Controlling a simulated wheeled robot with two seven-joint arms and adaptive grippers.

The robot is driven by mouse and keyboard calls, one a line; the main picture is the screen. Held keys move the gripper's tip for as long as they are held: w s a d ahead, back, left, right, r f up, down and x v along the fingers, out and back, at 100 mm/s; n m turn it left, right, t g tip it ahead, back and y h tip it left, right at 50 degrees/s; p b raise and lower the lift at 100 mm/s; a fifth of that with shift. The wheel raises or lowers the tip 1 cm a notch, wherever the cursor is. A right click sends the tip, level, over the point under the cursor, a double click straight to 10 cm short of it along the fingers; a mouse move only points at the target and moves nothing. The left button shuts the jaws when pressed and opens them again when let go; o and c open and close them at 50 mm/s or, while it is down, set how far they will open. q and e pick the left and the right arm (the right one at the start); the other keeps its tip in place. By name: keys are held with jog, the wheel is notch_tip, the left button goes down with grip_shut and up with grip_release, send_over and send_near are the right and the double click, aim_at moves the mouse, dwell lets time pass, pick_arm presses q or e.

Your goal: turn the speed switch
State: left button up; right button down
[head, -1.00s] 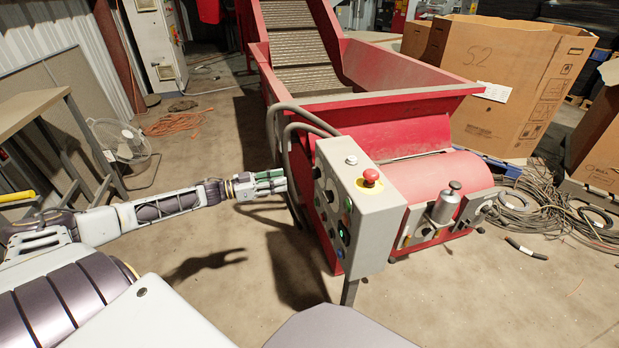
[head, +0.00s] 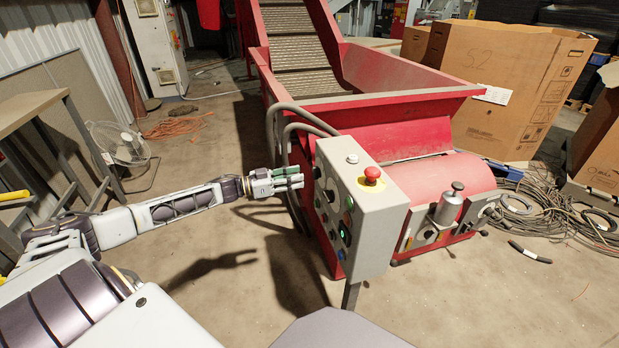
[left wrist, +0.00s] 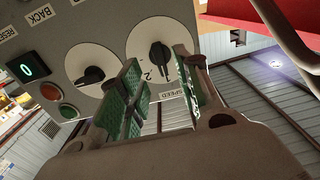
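The speed switch (left wrist: 159,56) is a black knob on a round white dial marked with numbers and a SPEED label, in the left wrist view. Its pointer is turned near the 1 and 2 marks. My left gripper (left wrist: 157,62) is open, its green-padded fingers apart on either side of the knob in that view; I cannot tell whether they touch it. In the head view my left gripper (head: 301,180) is close beside the left face of the grey control box (head: 376,235). The speed switch is hard to single out there. My right gripper is not in view.
The box also bears a red emergency button (head: 372,175) on top. Grey hoses (head: 283,125) curve behind the gripper.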

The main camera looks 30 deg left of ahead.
aim_at(313, 174)
pick_arm(q)
jog(key=shift+b+x, duration=1)
jog(key=shift+x, duration=1.75)
jog(key=shift+c, duration=0.6)
grip_shut()
